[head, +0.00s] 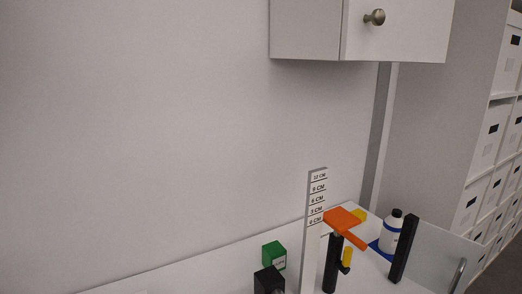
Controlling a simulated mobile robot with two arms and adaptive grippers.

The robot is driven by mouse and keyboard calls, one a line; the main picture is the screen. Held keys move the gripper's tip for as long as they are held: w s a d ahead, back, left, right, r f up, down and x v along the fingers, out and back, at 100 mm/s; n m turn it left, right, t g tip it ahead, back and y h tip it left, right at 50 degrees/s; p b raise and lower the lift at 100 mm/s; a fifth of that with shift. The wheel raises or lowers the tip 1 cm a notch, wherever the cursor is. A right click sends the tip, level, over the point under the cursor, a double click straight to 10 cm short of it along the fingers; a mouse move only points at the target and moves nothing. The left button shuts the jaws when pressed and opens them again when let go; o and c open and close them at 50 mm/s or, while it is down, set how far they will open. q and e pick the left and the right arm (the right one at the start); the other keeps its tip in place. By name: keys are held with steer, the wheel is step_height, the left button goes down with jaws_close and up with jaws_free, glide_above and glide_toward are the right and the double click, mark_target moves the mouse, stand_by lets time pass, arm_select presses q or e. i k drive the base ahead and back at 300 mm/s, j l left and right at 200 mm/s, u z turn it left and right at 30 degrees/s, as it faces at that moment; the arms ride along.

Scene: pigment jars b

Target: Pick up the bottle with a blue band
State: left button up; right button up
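A white bottle (391,236) with a black cap stands upright at the right end of the white surface. A bluish band shows on its upper body, though it is small in this view. Blue also shows at its foot, on what looks like a flat blue piece (375,246) under or beside it. A dark upright bar (404,249) stands just right of the bottle and hides part of its right side.
A measuring board (317,197) with centimetre marks stands left of the bottle. Near it are an orange piece (341,220), a black post (331,264) and a yellow piece (347,257). A green box (273,255) and black object (268,281) are further left. A cabinet (392,35) hangs above.

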mark_target(393, 224)
steer(key=z, duration=1.25)
